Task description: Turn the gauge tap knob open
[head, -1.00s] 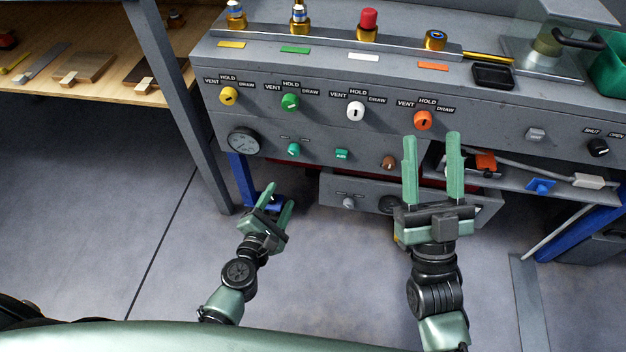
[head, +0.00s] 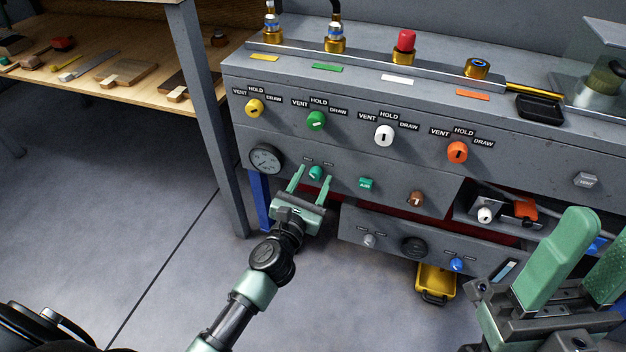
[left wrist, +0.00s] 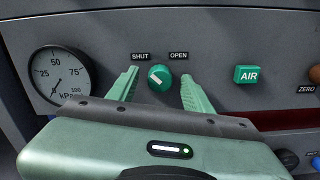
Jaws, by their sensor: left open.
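The gauge tap knob (head: 316,172) is a small green knob on the panel's front, right of the round pressure gauge (head: 266,158). In the left wrist view the knob (left wrist: 160,77) sits below and between SHUT and OPEN labels; its pale mark slants toward the SHUT side. My left gripper (left wrist: 159,84) is open, one finger on each side of the knob. Gaps show between fingers and knob in that view; I cannot tell if the tips touch the panel. My right gripper (head: 588,240) is open and empty at the lower right of the head view.
A green AIR button (head: 366,183) is right of the knob. Yellow, green, white and orange valve knobs (head: 457,152) line the panel above. A lower drawer-like panel (head: 350,226) is below right. A table leg (head: 205,110) stands left; the floor there is clear.

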